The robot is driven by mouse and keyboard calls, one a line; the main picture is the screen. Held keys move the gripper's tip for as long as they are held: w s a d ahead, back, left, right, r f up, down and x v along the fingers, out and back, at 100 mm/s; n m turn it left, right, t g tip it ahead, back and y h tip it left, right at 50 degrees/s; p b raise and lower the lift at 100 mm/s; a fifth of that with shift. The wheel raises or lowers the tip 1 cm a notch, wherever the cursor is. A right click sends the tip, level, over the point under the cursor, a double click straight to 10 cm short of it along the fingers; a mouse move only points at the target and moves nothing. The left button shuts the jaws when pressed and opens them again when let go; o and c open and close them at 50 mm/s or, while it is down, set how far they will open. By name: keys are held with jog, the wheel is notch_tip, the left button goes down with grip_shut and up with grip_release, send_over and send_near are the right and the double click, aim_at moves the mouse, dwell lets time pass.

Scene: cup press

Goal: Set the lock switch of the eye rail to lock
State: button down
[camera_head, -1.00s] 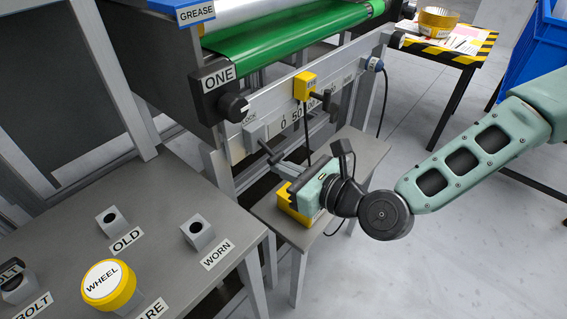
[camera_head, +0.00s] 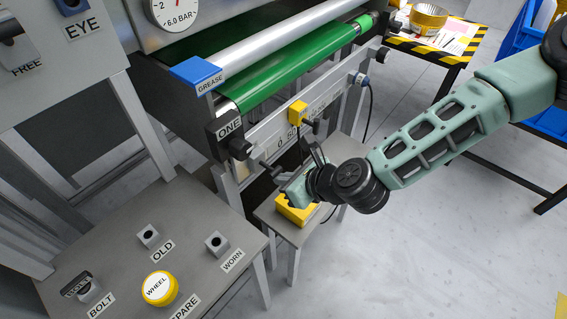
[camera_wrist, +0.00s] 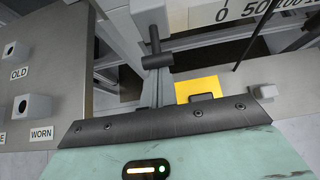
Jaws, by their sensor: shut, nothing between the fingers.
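The eye rail (camera_head: 325,105) is a pale bar with a number scale along the front of the green-belt machine. A yellow eye unit (camera_head: 297,113) sits on it. At its left end is the lock switch, a grey block (camera_head: 255,157) with a dark lever. In the wrist view the lever (camera_wrist: 156,48) ends in a dark crossbar just beyond my fingers. My gripper (camera_head: 281,180) is shut and empty, just below and right of the switch. Its narrow closed fingers also show in the wrist view (camera_wrist: 158,87). I cannot tell whether they touch the lever. The lock lettering is not readable now.
A yellow box (camera_head: 294,211) sits on a small grey stand under my gripper. The front-left table (camera_head: 195,270) holds sockets and a yellow WHEEL part (camera_head: 160,287). A black block labelled ONE (camera_head: 228,133) is just above the switch. Open floor lies right.

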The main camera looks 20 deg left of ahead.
aim_at(276, 171)
jog(key=shift+a+r+g+h+p, duration=0.15)
jog(key=shift+r+g+h+p, duration=0.45)
jog(key=shift+r+h+p, duration=1.6)
jog(key=shift+w+f+y+p, duration=0.1)
jog(key=shift+f+y+p, duration=0.7)
jog(key=shift+p, duration=0.2)
jog(key=shift+a+r, duration=0.15)
